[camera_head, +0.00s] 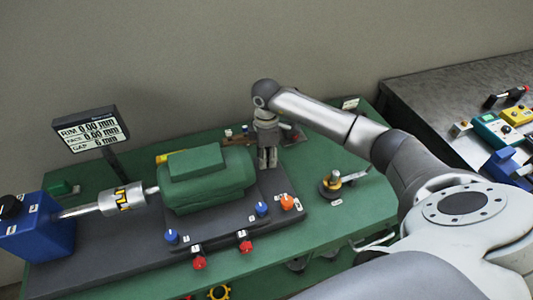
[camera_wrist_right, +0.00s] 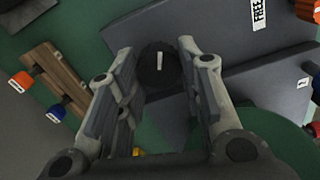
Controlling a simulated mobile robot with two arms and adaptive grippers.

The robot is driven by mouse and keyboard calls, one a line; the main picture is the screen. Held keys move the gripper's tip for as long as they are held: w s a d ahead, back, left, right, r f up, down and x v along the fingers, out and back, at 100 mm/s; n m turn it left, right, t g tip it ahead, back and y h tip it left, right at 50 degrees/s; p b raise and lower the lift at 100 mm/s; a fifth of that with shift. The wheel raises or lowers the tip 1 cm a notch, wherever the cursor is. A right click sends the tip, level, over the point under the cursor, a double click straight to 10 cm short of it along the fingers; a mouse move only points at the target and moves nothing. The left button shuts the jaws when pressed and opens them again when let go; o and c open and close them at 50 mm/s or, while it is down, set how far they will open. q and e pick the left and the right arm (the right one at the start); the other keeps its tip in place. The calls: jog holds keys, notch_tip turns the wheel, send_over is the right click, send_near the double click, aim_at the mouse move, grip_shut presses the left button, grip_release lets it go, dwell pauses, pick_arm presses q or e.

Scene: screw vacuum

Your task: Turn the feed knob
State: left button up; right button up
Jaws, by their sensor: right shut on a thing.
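My right gripper (camera_head: 267,158) points down at the far right end of the green machine block (camera_head: 207,175). In the right wrist view my right gripper's fingers (camera_wrist_right: 158,62) are shut on a black round knob (camera_wrist_right: 158,75) with a white line on its face, one finger on each side. The line runs nearly upright in that view. I take this black knob to be the feed knob; no label on it can be read. In the head view the gripper hides the knob. My left gripper is in neither view.
A display (camera_head: 91,131) reads RIM 0.00 mm, FACE 0.00 mm, GAP 6 mm. Red, blue and orange knobs line the dark base (camera_head: 120,245). A blue box (camera_head: 37,230) with a shaft stands at the left. A round dial stand (camera_head: 335,185) is right of the gripper.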

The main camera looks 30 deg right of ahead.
aim_at(267, 157)
jog(key=shift+r+m, duration=0.1)
jog(key=shift+m, duration=0.2)
jog(key=shift+w, duration=0.1)
jog(key=o, duration=1)
jog(key=shift+o, duration=0.2)
notch_tip(267, 157, up, 12)
dwell(0.5)
